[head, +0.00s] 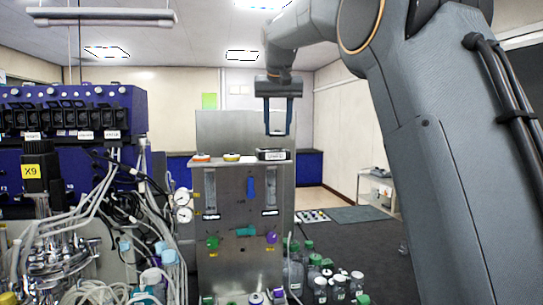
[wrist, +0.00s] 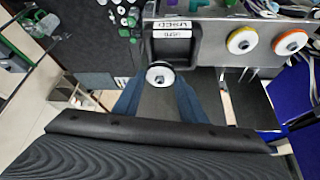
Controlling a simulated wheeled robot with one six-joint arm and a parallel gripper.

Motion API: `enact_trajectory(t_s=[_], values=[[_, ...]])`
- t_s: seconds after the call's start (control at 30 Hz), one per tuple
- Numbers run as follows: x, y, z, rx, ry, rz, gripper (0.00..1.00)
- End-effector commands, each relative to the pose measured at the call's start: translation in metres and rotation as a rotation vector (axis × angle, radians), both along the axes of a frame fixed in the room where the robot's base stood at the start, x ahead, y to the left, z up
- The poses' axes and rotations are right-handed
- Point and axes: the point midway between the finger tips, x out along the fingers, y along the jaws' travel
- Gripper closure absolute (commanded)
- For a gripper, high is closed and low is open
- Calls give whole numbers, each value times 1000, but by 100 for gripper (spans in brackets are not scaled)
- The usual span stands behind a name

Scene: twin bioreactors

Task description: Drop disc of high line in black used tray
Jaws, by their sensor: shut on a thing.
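My gripper (head: 277,132) is above the steel cabinet, over the black used tray (head: 263,156) on its top right. The disc overlaps the near edge of the black tray (wrist: 181,55), which bears "USED" labels. The head view shows a clear gap between the disc's height and the tray. The tray's visible floor looks empty. The disc's own label is too small to read.
An orange-rimmed disc (wrist: 290,42) and a yellow-rimmed disc (wrist: 242,40) sit on the steel cabinet (head: 240,225) beside the tray. A steel back panel (head: 225,128) rises behind the cabinet top. Several bottles (head: 320,285) stand on the floor to the right.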

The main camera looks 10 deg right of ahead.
Motion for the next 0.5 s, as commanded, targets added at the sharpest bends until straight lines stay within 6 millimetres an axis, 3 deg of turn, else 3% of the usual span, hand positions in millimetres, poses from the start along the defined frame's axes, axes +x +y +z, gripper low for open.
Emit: enact_trajectory(t_s=[0.23, 0.5], values=[[0, 1, -25, -1, 2, 2, 83], [0, 1, -33, 0, 0, 2, 83]])
